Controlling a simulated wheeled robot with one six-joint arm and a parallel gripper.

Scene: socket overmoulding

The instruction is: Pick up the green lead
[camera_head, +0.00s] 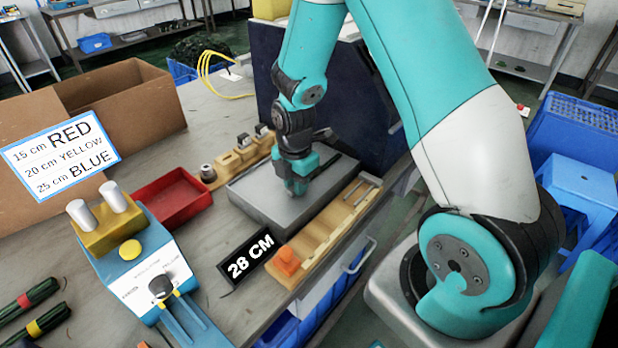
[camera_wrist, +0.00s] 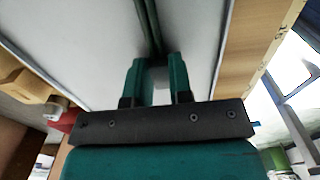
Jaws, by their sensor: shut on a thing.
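My gripper (camera_head: 298,188) is low over a flat grey tray (camera_head: 256,198) on the bench. In the wrist view its two green fingers (camera_wrist: 159,68) are close together, with the dark green lead (camera_wrist: 149,22) running from the top edge down to between the fingertips. My gripper is shut on the lead. The grey tray surface (camera_wrist: 90,45) lies behind the fingers.
A wooden measuring strip (camera_head: 330,222) with an orange block (camera_head: 287,261) lies right of the tray, by a "28 CM" sign (camera_head: 250,256). A red bin (camera_head: 172,198), wooden holder (camera_head: 235,160) and blue machine (camera_head: 135,265) stand to the left. A dark blue box (camera_head: 345,90) stands behind.

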